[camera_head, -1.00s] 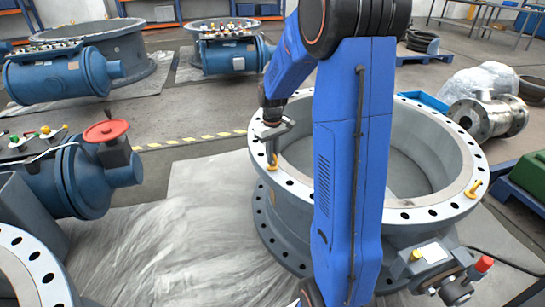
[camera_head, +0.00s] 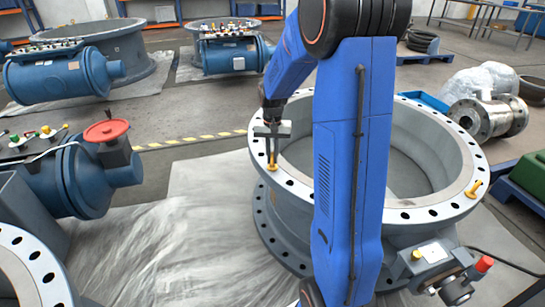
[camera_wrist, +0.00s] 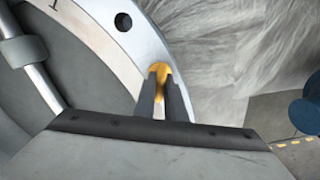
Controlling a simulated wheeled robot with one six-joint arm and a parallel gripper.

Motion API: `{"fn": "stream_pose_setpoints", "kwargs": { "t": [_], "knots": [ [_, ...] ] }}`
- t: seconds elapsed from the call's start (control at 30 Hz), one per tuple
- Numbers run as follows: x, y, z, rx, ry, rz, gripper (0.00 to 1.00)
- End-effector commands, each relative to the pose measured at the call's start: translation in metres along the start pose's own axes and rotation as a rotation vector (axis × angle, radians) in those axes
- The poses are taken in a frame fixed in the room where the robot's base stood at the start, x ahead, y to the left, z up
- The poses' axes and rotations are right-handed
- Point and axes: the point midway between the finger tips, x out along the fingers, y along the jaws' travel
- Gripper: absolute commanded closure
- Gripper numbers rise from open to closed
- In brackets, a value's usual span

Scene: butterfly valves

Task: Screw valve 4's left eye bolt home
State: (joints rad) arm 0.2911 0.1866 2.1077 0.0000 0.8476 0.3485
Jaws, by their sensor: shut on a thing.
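Valve 4 (camera_head: 437,212) is the big grey ring valve with a pale drilled flange at centre right. Its left eye bolt (camera_head: 272,163) is yellow and stands upright at the flange's left side. My gripper (camera_head: 272,150) is over that bolt with its fingers pointing down. In the wrist view the two dark fingers (camera_wrist: 160,88) are shut on the bolt, and its yellow head (camera_wrist: 160,69) shows between and beyond the tips. The bolt's thread is hidden, so I cannot tell how deep it sits.
A second yellow eye bolt (camera_head: 474,189) stands at the flange's right side. My blue arm covers the flange's middle. A blue valve with a red handwheel (camera_head: 105,131) stands to the left. Plastic sheeting (camera_head: 175,240) covers the floor between them.

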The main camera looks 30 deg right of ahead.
Motion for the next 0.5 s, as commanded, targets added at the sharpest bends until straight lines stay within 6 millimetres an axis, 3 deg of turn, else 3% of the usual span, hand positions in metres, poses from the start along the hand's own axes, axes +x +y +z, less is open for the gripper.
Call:
{"fn": "stream_pose_setpoints", "kwargs": {
  "t": [0.5],
  "knots": [
    [-0.0005,-0.001,-0.0007,0.488,0.001,0.0,1.0]
  ]
}}
